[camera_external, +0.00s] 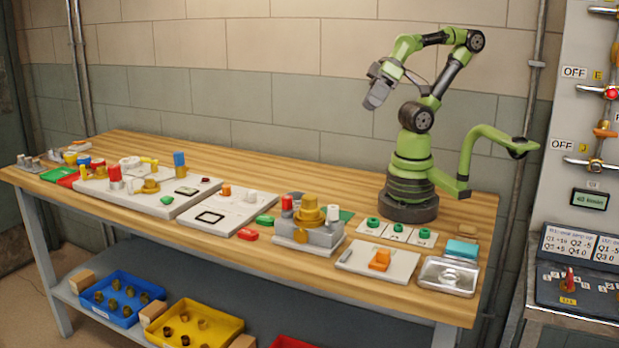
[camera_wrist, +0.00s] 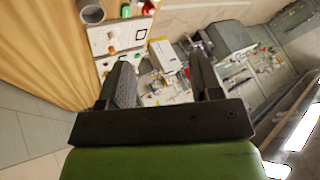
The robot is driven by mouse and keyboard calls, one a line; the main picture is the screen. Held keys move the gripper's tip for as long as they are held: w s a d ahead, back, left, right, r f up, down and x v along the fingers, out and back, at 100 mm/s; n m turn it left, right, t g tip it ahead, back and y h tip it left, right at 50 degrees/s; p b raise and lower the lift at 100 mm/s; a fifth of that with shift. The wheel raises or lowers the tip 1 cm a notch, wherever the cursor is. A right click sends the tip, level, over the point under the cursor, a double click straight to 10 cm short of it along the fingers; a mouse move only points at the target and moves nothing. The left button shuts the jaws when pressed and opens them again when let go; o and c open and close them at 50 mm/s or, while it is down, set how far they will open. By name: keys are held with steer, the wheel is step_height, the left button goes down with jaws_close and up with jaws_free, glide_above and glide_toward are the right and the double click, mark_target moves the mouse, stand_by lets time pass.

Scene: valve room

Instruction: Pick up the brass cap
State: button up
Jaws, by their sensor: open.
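A brass cap-like piece (camera_external: 307,213) stands on top of a grey metal block (camera_external: 308,236) near the middle front of the bench in the external view. Another brass round piece (camera_external: 150,186) sits on the large light board at the left. I cannot tell from these frames which one is the task's cap. My gripper (camera_external: 376,97) is raised high above the bench, well apart from both pieces. In the wrist view my gripper (camera_wrist: 160,62) has its two dark fingers spread, with nothing between them. I cannot make out a brass cap in the wrist view.
A grey panel with valves (camera_external: 597,110) stands at the right. A blue bin (camera_external: 122,298) and yellow bin (camera_external: 198,325) hold several small brass-coloured parts below.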

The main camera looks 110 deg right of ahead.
steer(key=o, duration=0.4)
steer(key=shift+c, duration=0.2)
steer(key=g+h, duration=0.2)
steer(key=g, duration=0.5)
glide_above(310, 197)
steer(key=shift+m, duration=0.3)
steer(key=f, duration=1.2)
steer(key=shift+s+f, duration=0.25)
steer(key=shift+s, duration=0.05)
steer(key=f, duration=0.5)
steer(key=shift+w+f, duration=0.2)
steer(key=shift+f, duration=0.05)
steer(key=shift+w+f, duration=0.1)
steer(key=shift+f, duration=2.9)
